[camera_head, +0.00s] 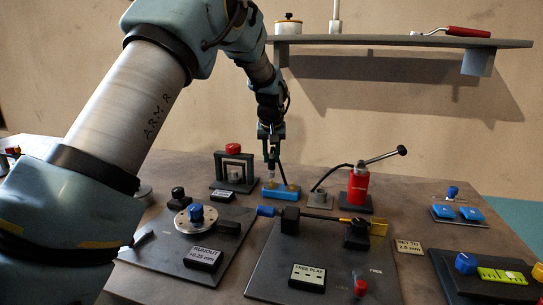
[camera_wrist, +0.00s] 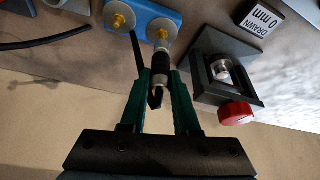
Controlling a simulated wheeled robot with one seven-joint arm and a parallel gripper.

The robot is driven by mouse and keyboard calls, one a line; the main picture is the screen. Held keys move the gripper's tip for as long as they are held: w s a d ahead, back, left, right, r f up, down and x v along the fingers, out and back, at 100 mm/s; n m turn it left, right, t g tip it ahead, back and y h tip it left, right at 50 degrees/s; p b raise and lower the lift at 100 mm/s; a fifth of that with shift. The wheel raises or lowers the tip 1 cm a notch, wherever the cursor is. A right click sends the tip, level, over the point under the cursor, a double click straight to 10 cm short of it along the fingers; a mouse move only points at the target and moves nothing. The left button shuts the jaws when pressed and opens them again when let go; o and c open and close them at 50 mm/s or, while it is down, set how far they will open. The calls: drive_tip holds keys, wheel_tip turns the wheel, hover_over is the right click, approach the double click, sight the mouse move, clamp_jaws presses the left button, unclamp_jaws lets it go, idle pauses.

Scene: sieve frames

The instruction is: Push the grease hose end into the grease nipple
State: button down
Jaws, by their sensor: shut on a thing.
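My gripper (camera_wrist: 160,74) is shut on the grease hose end (camera_wrist: 158,62), a slim black piece with a silver tip. In the wrist view, the tip points at the right-hand brass grease nipple (camera_wrist: 162,34) on the blue block (camera_wrist: 142,12). The tip is very close to this nipple; I cannot tell whether they touch. A second brass nipple (camera_wrist: 119,20) sits to the left on the same block. In the head view, my gripper (camera_head: 271,158) points down above the left part of the blue block (camera_head: 284,192). The nipples are hard to make out there.
A red grease pump (camera_head: 358,186) with a lever stands right of the block, and a black hose (camera_head: 328,175) curves from it beside a grey block (camera_head: 320,199). A dark frame with a red knob (camera_head: 233,149) stands close on the left. A shelf (camera_head: 400,41) hangs behind.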

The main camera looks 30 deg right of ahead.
drive_tip(key=shift+f, duration=0.15)
drive_tip(key=shift+f+b, duration=0.6)
drive_tip(key=shift+f, duration=0.25)
drive_tip(key=c, duration=0.6)
unclamp_jaws()
drive_tip(key=shift+o, duration=0.2)
drive_tip(key=b+v, duration=0.2)
drive_tip(key=v, duration=0.9)
drive_tip(key=shift+b, duration=0.35)
